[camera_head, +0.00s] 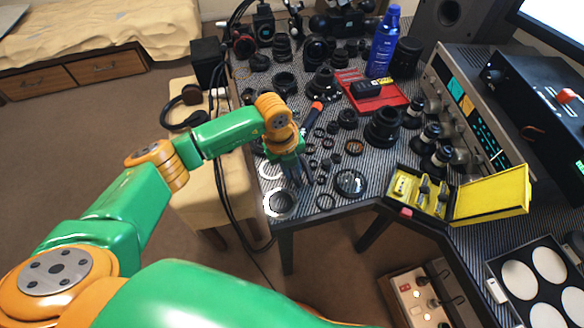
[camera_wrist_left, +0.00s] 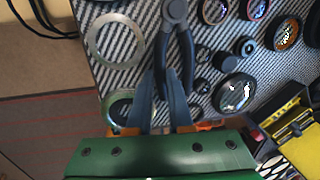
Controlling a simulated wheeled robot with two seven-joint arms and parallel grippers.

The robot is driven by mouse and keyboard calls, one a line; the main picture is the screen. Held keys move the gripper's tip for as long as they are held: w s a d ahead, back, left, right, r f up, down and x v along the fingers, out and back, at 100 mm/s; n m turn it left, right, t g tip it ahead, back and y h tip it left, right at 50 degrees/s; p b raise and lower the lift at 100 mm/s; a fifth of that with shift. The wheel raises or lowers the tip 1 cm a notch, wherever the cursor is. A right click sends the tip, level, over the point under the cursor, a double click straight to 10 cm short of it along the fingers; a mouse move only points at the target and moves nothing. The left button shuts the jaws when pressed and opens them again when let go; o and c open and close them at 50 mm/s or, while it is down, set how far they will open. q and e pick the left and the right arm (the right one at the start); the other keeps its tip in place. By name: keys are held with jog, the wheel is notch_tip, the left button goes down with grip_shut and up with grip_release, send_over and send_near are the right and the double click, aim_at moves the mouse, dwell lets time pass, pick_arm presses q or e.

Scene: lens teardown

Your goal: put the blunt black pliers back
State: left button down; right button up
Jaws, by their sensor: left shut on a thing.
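The blunt black pliers (camera_wrist_left: 175,14) lie over the striped table top in the left wrist view, jaws toward the top edge and handles toward my gripper. My left gripper (camera_wrist_left: 162,82) is shut on the pliers by the handles. In the head view my left gripper (camera_head: 298,172) points down near the table's front left part, among lens rings. The pliers are hard to make out there. I cannot tell whether they touch the table. My right gripper is not in view.
Pale metal rings (camera_head: 281,203) and a glass lens (camera_head: 350,183) lie close by. An orange-handled tool (camera_head: 313,108) lies behind the gripper. An open yellow case (camera_head: 490,199) is at the right. A red case (camera_head: 391,98) and blue bottle (camera_head: 383,45) stand farther back. The table is crowded.

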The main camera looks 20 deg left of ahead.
pick_arm(q)
jog(key=shift+f, duration=0.35)
jog(key=c, duration=0.8)
grip_release()
jog(key=shift+r, duration=0.1)
jog(key=shift+r+p, duration=0.45)
jog(key=shift+r, duration=0.15)
jog(key=r, duration=0.4)
jog(key=s+a+r, duration=0.1)
jog(key=r, duration=0.6)
jog(key=shift+s+a+r+b, duration=0.25)
jog(key=shift+r+b, duration=0.05)
jog(key=shift+r, duration=0.05)
